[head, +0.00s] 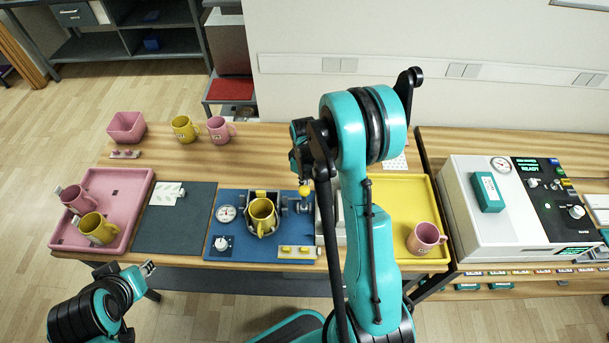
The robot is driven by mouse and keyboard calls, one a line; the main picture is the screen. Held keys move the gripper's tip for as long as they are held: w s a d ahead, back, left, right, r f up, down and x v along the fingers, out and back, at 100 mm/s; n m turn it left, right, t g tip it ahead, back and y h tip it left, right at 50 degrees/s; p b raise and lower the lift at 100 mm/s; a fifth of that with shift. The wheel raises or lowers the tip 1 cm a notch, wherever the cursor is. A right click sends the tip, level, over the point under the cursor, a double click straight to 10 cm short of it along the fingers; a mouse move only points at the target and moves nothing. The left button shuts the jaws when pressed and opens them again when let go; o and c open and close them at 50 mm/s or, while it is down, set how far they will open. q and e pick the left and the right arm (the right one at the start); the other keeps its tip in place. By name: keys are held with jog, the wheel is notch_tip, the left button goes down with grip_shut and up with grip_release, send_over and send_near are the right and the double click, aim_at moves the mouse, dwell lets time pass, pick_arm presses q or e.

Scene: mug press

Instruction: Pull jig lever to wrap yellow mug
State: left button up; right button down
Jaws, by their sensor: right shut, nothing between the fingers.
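The yellow mug (262,216) sits upright in the jig (231,239), a blue base plate with dark clamp parts around the mug. The jig lever (305,189) shows a yellow knob at the jig's right side. My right gripper (303,177) is shut and empty, just above and behind that knob; whether it touches the knob cannot be told. My arm hides part of the jig's right side. My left gripper (148,268) is in front of the table's left part, away from the jig; its finger gap is unclear.
A pink tray (135,193) at left holds a pink mug (76,199) and a yellow mug (97,228). Another yellow mug (184,129) and pink mug (220,130) stand behind. A yellow tray (409,190) holds a pink mug (426,238). A press machine (475,222) stands right.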

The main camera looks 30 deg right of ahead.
aim_at(304, 192)
jog(key=s+a+b, duration=0.1)
jog(key=s+a, duration=0.2)
jog(key=s, duration=0.2)
jog(key=shift+s, duration=0.15)
dwell(0.7)
jog(key=shift+a+r, duration=0.1)
jog(key=shift+w+d+r+p, duration=0.1)
jog(key=shift+w+r+p, duration=0.1)
jog(key=shift+r+p, duration=0.8)
jog(key=shift+w+d+r+p, duration=0.15)
jog(key=shift+r+p, duration=0.45)
jog(key=shift+r, duration=0.7)
jog(key=shift+w+d+r+p, duration=0.1)
jog(key=shift+w+r+p, duration=0.1)
jog(key=shift+r+p, duration=0.8)
jog(key=shift+r, duration=0.1)
